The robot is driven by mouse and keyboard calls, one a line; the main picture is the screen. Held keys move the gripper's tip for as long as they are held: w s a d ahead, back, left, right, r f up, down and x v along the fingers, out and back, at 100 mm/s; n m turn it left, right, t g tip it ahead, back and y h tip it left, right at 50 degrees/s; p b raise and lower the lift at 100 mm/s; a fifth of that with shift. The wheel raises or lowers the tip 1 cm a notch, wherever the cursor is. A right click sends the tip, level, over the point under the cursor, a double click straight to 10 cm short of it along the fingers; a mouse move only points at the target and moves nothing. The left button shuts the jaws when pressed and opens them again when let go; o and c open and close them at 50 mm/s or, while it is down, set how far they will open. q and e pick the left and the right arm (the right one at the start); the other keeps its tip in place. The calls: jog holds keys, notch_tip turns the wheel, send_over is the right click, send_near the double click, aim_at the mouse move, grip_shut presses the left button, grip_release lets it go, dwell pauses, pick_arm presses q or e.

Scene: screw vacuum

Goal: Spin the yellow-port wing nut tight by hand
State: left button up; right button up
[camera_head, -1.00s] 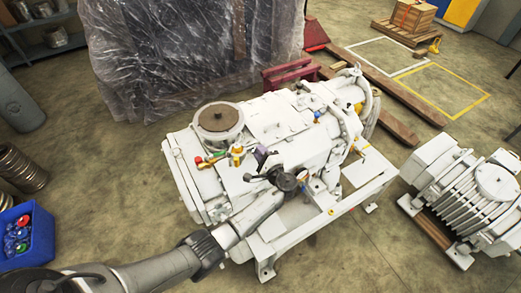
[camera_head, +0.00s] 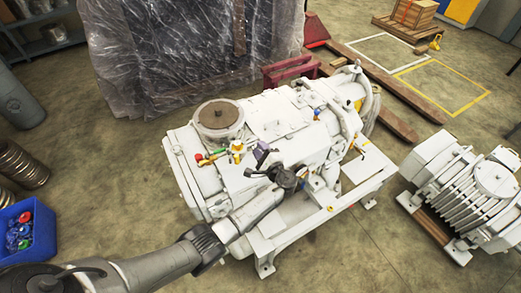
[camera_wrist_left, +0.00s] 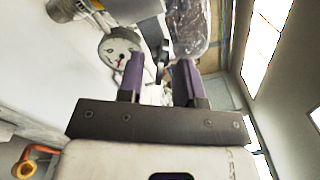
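The white screw vacuum pump (camera_head: 290,130) stands in the middle of the head view. A yellow fitting (camera_head: 237,149) sits on its near top side, beside a red and green handled part (camera_head: 208,159). I cannot pick out the wing nut in either view. My left gripper (camera_head: 262,156), with purple fingers, is just right of the yellow fitting, above the pump. In the left wrist view the fingers (camera_wrist_left: 158,78) are apart, with a gap between them. I see nothing clearly held there. My right gripper is in neither view.
A round dial gauge (camera_wrist_left: 120,47) is close beyond the fingers in the wrist view, and an orange pipe (camera_wrist_left: 32,158) is at lower left. A blue bin (camera_head: 28,233) stands at left. A second white machine (camera_head: 465,190) stands at right.

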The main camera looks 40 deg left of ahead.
pick_arm(q)
jog(key=shift+d, duration=0.1)
jog(key=b+v, duration=0.1)
jog(key=v, duration=1.2)
jog(key=shift+d, duration=0.35)
jog(key=shift+s, duration=0.15)
